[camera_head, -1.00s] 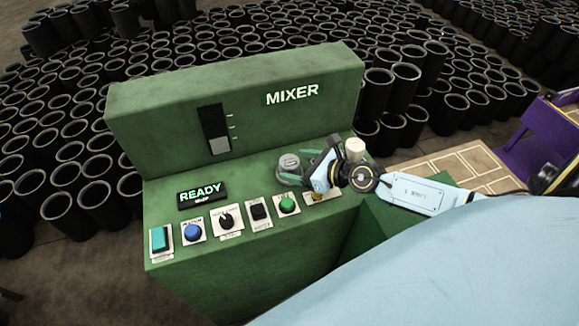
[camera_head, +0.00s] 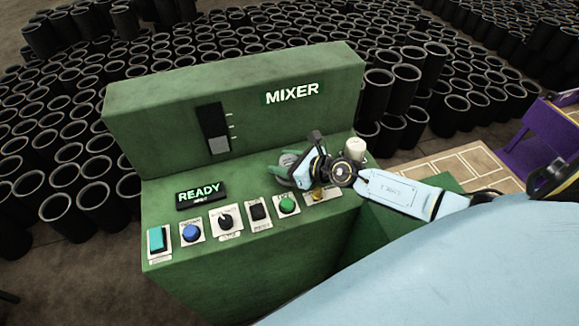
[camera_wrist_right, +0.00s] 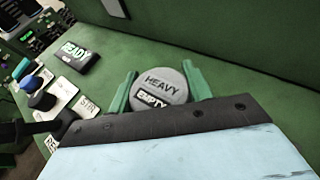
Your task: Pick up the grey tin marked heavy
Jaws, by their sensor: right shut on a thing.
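The grey tin (camera_wrist_right: 165,80) has a round lid that reads HEAVY, with a dark EMPTY label below, in the right wrist view. My right gripper (camera_wrist_right: 158,84) has its green fingers on both sides of the tin and is shut on it. In the head view the gripper (camera_head: 290,165) is on the mixer's green ledge, and the tin (camera_head: 289,159) is mostly hidden behind the gripper. The tin appears upright; I cannot tell whether it touches the ledge. My left gripper is not in view.
The green mixer (camera_head: 150,100) has a tall back panel behind the ledge. A cream cylinder (camera_head: 355,148) stands close right. Black sleeves (camera_head: 66,212) surround the mixer.

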